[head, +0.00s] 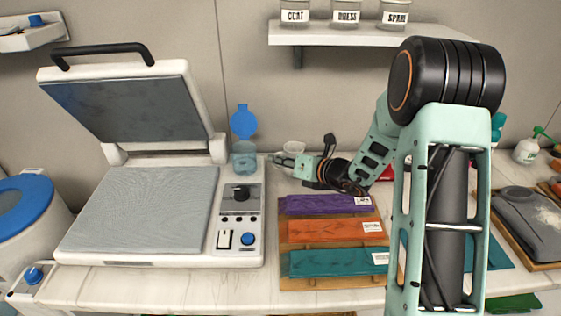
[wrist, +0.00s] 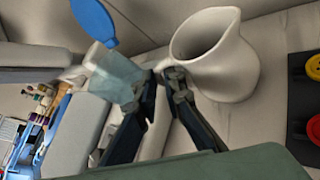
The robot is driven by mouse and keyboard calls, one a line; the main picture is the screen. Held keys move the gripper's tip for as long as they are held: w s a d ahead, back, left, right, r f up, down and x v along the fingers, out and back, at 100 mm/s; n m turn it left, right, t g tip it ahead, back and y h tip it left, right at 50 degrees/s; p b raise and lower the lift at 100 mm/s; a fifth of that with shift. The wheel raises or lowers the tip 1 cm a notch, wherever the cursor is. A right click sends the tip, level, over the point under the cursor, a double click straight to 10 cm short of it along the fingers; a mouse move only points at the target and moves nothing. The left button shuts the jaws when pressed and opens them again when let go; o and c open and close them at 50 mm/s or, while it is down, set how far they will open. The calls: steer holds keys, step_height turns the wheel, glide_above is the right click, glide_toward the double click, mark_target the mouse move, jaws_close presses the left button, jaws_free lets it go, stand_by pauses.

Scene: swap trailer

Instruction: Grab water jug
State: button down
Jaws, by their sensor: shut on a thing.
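The water jug (wrist: 222,62) is a cream-white pitcher with a wide open mouth, standing on the worktop behind the press in the wrist view. In the head view only the jug's pale rim (head: 294,147) shows above my gripper (head: 284,160); its lower body is hidden. In the wrist view my gripper (wrist: 167,72) has its fingertips close together at the near side of the jug, where the handle is. They are shut on the handle, which the fingers mostly cover. The jug looks upright; I cannot tell whether it is lifted.
A clear blue container (head: 244,158) with a raised blue lid stands just left of my gripper, close to the fingers in the wrist view (wrist: 115,75). The open heat press (head: 140,215) fills the left. Folded fabrics (head: 330,230) lie in front. A shelf (head: 340,36) hangs above.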

steer(key=s+a+r, duration=0.3)
steer(key=s+r, duration=0.3)
steer(key=s+a+r, duration=0.3)
steer(key=s+r, duration=0.3)
steer(key=shift+a+r, duration=0.35)
steer(key=shift+r, duration=0.05)
stand_by(0.5)
steer(key=shift+s, duration=0.1)
steer(key=shift+a, duration=0.15)
stand_by(1.0)
